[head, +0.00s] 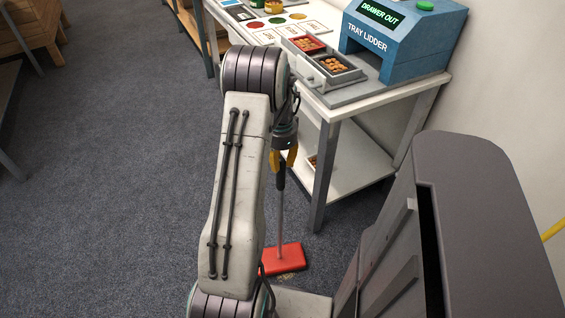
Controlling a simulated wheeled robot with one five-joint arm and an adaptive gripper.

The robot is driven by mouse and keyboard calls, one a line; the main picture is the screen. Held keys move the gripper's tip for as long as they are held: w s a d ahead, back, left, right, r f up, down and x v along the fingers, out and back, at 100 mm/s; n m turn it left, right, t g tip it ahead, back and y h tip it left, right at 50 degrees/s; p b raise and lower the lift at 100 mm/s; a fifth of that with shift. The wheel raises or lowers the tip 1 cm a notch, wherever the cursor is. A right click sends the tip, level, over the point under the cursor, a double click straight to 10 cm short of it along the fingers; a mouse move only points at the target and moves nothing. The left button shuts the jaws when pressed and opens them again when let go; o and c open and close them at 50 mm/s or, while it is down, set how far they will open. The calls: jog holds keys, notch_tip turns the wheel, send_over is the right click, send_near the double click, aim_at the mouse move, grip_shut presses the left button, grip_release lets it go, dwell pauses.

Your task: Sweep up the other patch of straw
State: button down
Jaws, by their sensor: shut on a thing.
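My gripper (284,161) has orange fingers and is shut on the dark grip of a sweeper, whose thin grey pole (281,218) hangs nearly upright. The sweeper's flat red head (286,258) is on or just above the grey carpet, in front of the white table. A little tan straw (289,276) shows at the near edge of the red head. My own arm and body hide the floor around it, so I cannot tell how far the straw extends.
A white table (360,108) with a lower shelf stands close behind the sweeper, its near leg (325,178) just to the right. It bears a blue tray lidder (402,42) and trays of chestnuts. Open carpet (110,170) lies to the left.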

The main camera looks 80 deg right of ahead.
jog(key=shift+w+d+p, duration=0.35)
jog(key=shift+w+d, duration=0.65)
jog(key=shift+d, duration=0.2)
jog(key=shift+s+a+f+b, duration=0.1)
jog(key=shift+s+a+b, duration=0.25)
jog(key=shift+s+a, duration=0.35)
jog(key=shift+s+a+f+b, duration=0.1)
jog(key=shift+s+a+b, duration=0.35)
jog(key=shift+a, duration=0.4)
jog(key=shift+s+a, duration=0.1)
jog(key=shift+s, duration=0.05)
jog(key=shift+s+a, duration=0.3)
jog(key=shift+a, duration=0.05)
jog(key=shift+s+a+r+b, duration=0.1)
jog(key=shift+s+a+b, duration=0.35)
jog(key=shift+s+a, duration=0.4)
jog(key=shift+a, duration=0.15)
